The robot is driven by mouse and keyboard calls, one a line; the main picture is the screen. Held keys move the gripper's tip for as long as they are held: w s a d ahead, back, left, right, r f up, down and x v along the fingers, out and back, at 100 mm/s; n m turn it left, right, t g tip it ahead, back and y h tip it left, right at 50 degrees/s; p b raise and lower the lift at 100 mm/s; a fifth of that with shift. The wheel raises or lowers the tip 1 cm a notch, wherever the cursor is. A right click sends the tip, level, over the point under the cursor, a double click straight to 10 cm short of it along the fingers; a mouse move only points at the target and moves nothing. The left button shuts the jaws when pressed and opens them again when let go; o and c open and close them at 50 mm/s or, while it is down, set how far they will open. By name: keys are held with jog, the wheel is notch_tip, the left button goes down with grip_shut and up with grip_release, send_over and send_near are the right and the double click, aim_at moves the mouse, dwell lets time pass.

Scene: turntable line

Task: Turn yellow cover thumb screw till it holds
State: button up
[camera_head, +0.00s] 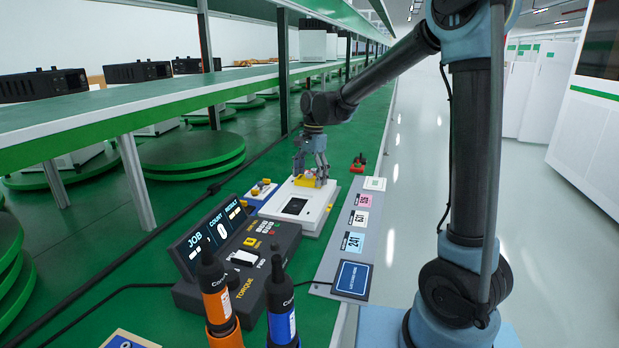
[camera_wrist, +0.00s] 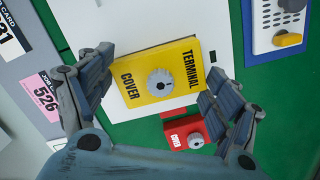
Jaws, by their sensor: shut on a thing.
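The yellow terminal cover (camera_wrist: 133,93) lies between my fingers in the wrist view, with a grey thumb screw (camera_wrist: 160,82) at its middle. My gripper (camera_wrist: 162,68) is shut on the cover, one finger at each side edge, clear of the screw. In the head view my gripper (camera_head: 311,168) reaches down over the yellow cover (camera_head: 303,181) at the far end of the white unit (camera_head: 314,215). I cannot tell whether the cover sits flush on the unit.
A blue-and-white block (camera_wrist: 276,25) stands nearby. The torque controller (camera_head: 245,265) and screwdrivers (camera_head: 220,305) are in front. Job cards lie at the right.

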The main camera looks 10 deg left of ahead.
aim_at(310, 174)
jog(key=shift+f, duration=0.1)
dwell(0.3)
jog(key=o, duration=1.1)
jog(key=shift+r, duration=3.75)
